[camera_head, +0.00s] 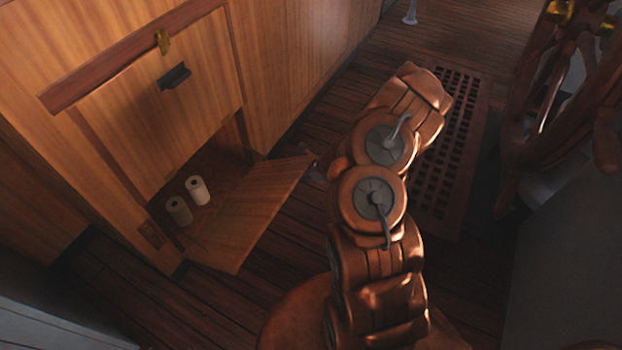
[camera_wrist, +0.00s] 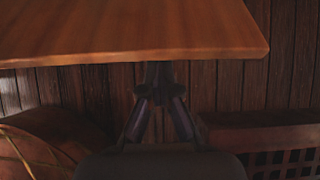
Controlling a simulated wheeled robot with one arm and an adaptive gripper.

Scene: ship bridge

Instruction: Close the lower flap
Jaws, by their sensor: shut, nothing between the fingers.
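The lower flap (camera_head: 250,220) is a wooden panel of the cabinet. It is open, swung down and standing out from the cabinet front over the floor. In the wrist view the flap (camera_wrist: 130,28) fills the upper left, its outer edge running across the picture. My gripper (camera_wrist: 158,75) is shut and empty, its fingers pointing at that edge. The fingertips meet the flap's edge in the picture and seem to pass beneath it; I cannot tell whether they touch. In the head view my arm hides most of the gripper, near the flap's outer corner.
Two pale rolls (camera_head: 198,190) (camera_head: 179,211) stand inside the lower opening by the flap's inner side. The upper flap (camera_head: 165,100) with a dark handle (camera_head: 174,77) is shut. A floor grating (camera_head: 455,150) lies right of my arm. A ship's wheel (camera_head: 560,90) stands at right.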

